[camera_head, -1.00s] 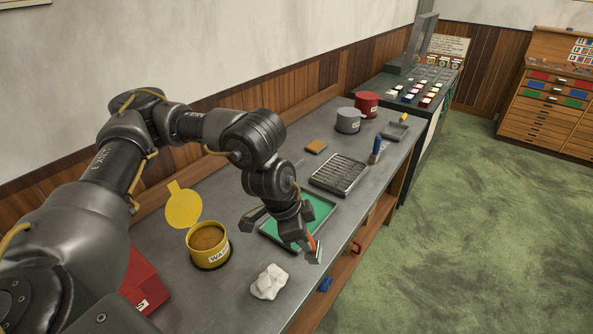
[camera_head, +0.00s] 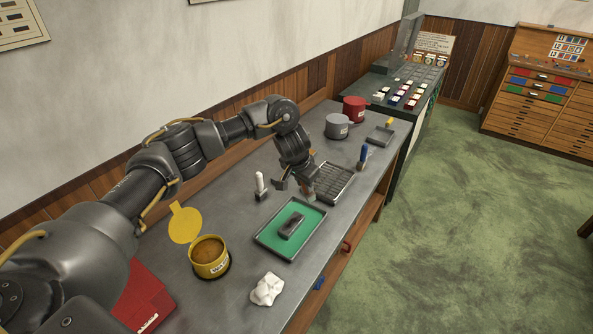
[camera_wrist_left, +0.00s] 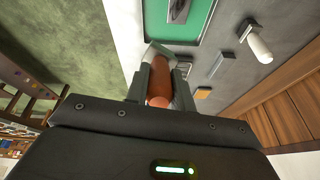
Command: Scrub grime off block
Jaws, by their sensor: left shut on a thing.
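A dark block (camera_head: 291,224) lies on the green-lined tray (camera_head: 264,241) in the middle of the bench. It also shows at the top of the left wrist view (camera_wrist_left: 178,10). My left gripper (camera_head: 308,190) is beyond the tray, beside the slotted rack. It is shut on an orange-handled tool (camera_wrist_left: 159,84) with a pale grey head. The tool's working face cannot be made out, and it is apart from the block. A white-handled tool (camera_head: 260,185) stands on the bench behind the tray, left of the gripper. My right gripper is not in view.
A yellow open tin (camera_head: 210,262) and white crumpled cloth (camera_head: 267,290) are near the front. The slotted rack (camera_head: 341,181), blue-handled tool (camera_head: 363,155), grey pot (camera_head: 337,127) and red pot (camera_head: 354,109) are farther back. A sponge-like pad (camera_wrist_left: 203,94) lies on the bench.

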